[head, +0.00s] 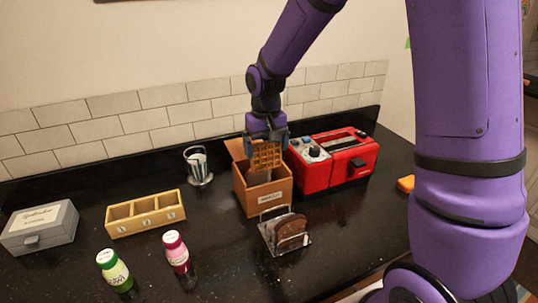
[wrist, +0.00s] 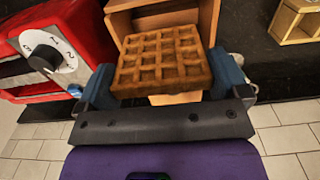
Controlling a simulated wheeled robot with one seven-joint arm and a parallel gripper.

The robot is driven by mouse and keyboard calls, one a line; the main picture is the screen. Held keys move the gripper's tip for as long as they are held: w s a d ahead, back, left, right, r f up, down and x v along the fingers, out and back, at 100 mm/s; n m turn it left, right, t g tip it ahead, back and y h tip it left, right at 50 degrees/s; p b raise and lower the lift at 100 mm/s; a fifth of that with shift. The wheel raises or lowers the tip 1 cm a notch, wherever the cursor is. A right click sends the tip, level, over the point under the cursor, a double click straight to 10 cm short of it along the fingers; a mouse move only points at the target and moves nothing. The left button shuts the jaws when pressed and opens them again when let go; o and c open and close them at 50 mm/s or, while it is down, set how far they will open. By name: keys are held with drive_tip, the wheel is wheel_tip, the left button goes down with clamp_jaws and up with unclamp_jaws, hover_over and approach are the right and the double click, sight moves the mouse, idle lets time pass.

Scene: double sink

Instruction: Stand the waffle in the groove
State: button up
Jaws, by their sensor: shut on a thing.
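My gripper (head: 266,141) points down and is shut on the waffle (head: 265,157), a square golden-brown piece with a grid. In the wrist view the waffle (wrist: 162,62) sits between the two blue fingers. The waffle hangs upright over the open top of a wooden box (head: 265,202); I cannot tell whether its lower edge is inside. A wire toast rack (head: 268,234) stands in front of the box, with dark brown slices upright in its right part. Its left part looks free. I cannot tell for sure which groove is meant.
A red toaster (head: 345,165) stands right of the box, close to my gripper. A glass (head: 200,180) and a three-part wooden tray (head: 145,227) stand left.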

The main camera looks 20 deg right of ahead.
sight(264, 155)
drive_tip(key=shift+w+a+r, duration=0.1)
drive_tip(key=shift+w+a, duration=0.05)
drive_tip(key=shift+w, duration=0.15)
drive_tip(key=shift+f, duration=6.3)
drive_tip(key=o, duration=0.4)
drive_tip(key=shift+r, duration=4.5)
